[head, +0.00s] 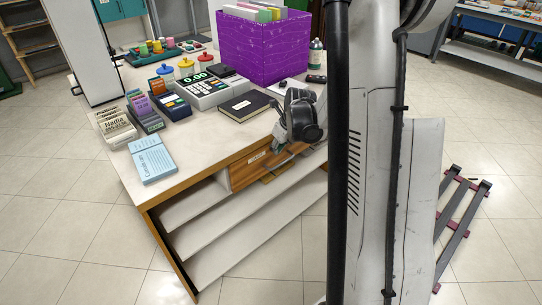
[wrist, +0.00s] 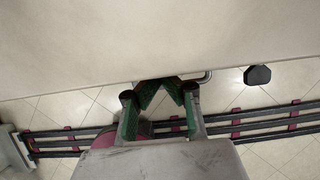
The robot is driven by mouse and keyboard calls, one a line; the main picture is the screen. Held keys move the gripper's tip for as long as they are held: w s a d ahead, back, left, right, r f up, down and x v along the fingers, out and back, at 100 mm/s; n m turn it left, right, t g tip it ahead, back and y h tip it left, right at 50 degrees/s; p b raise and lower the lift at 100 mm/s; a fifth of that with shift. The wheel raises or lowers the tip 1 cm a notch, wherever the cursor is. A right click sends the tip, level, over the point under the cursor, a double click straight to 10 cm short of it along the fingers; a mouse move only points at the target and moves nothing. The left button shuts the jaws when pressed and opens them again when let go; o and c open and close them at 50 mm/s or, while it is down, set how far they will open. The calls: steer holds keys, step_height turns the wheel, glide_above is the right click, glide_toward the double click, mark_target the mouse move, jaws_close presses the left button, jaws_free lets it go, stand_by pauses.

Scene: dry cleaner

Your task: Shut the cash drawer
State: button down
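The cash drawer's wooden front (head: 257,156), with a pale label, is under the counter top at its front side. How far it stands out is hard to tell in the head view. A brass-coloured handle (head: 268,178) shows low on the front. My gripper (head: 280,143) is at the counter's front edge, by the right part of the drawer, and partly hides it. In the wrist view my gripper (wrist: 161,88) has green-padded fingers with a gap between them and nothing visibly held. Their tips are near the pale edge, beside a curved metal bar (wrist: 203,77).
The counter top (head: 205,145) carries a cash register (head: 205,90), a dark notebook (head: 245,106), a purple crate (head: 262,45) and a blue pad (head: 152,158). Open shelves (head: 235,233) lie below.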

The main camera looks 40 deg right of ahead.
steer(key=shift+w+r, duration=0.15)
steer(key=shift+w, duration=0.25)
steer(key=shift+s, duration=0.1)
steer(key=shift+s, duration=0.3)
steer(key=s+r+p, duration=0.2)
steer(key=s+r, duration=0.5)
steer(key=r, duration=0.2)
steer(key=shift+s+d, duration=0.35)
steer(key=shift+d, duration=0.1)
